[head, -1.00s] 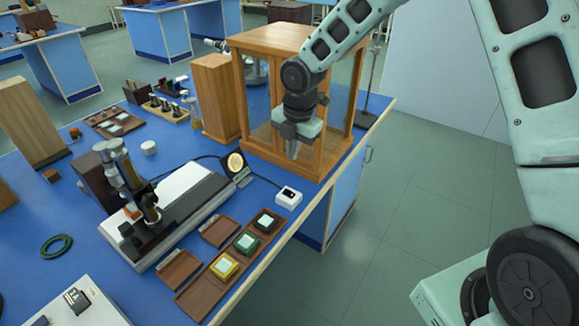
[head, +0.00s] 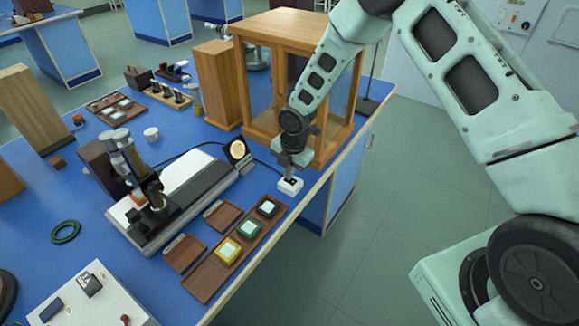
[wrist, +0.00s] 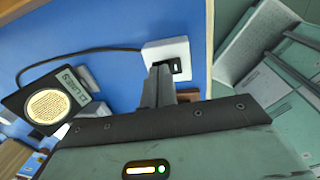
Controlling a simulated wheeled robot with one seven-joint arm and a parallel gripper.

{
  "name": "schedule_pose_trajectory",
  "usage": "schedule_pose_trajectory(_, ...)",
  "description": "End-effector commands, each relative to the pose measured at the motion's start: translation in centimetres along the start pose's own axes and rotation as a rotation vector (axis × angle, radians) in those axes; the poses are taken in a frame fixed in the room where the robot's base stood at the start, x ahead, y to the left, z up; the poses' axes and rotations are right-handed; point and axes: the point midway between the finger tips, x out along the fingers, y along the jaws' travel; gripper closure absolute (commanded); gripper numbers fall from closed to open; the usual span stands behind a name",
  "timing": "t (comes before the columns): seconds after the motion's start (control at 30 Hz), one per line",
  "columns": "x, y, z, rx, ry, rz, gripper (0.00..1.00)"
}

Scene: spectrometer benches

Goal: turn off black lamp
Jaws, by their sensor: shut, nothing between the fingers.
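The black lamp (head: 238,153) stands on the blue bench behind the microscope's rail, its round face glowing warm yellow. The lamp also shows lit in the wrist view (wrist: 47,106). A cable runs from it to a white switch box (head: 290,186) with a dark rocker, near the bench's right edge. The box shows at the top of the wrist view (wrist: 166,50). My gripper (head: 289,175) is shut and empty, pointing down, with its fingertips at the box's rocker. I cannot tell whether they touch it.
A glass-sided wooden cabinet (head: 285,30) stands just behind my gripper. A brown tray (head: 205,281) with several coloured square pieces lies in front of the box. The microscope (head: 140,180) stands to the left. Open floor lies beyond the bench's right edge.

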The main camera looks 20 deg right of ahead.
Motion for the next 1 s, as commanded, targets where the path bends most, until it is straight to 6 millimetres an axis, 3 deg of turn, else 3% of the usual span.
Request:
schedule_pose_trajectory(0.6,0.7,-0.1,0.0,0.0,0.001,-0.003,1.0)
schedule_pose_trajectory(1.0,0.4,-1.8,-0.1,0.001,0.004,-0.011,1.0)
